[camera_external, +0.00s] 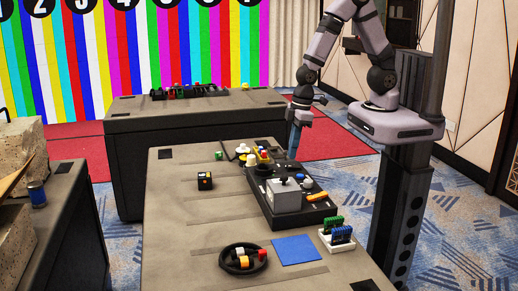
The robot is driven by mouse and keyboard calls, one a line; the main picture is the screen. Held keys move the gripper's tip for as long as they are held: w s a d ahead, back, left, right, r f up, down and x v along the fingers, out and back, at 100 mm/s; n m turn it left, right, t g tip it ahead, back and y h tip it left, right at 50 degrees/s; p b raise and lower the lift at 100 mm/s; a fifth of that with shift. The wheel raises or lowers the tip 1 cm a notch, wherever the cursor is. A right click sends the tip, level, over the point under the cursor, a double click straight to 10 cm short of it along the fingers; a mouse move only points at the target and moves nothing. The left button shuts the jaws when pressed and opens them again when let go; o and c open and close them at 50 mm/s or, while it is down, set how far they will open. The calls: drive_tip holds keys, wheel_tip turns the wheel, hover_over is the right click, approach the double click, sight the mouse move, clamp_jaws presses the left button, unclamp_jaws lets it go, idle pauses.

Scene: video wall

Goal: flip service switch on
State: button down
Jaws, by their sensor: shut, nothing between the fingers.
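A control box with a light grey raised housing (286,196) on a black base (300,215) stands on the near table.
Yellow and red buttons (260,156) sit left of my gripper.

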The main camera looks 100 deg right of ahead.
sight(294, 166)
drive_tip(key=shift+w+f, duration=0.15)
drive_tip(key=shift+f, duration=0.55)
drive_tip(key=shift+w+f, duration=0.1)
drive_tip(key=shift+f, duration=0.6)
drive_tip(key=shift+w+f+g+p, duration=0.1)
drive_tip(key=shift+g+p, duration=0.2)
drive_tip(key=shift+p, duration=0.15)
drive_tip(key=shift+f, duration=0.15)
drive_tip(key=shift+s, duration=0.8)
drive_tip(key=shift+r, duration=0.3)
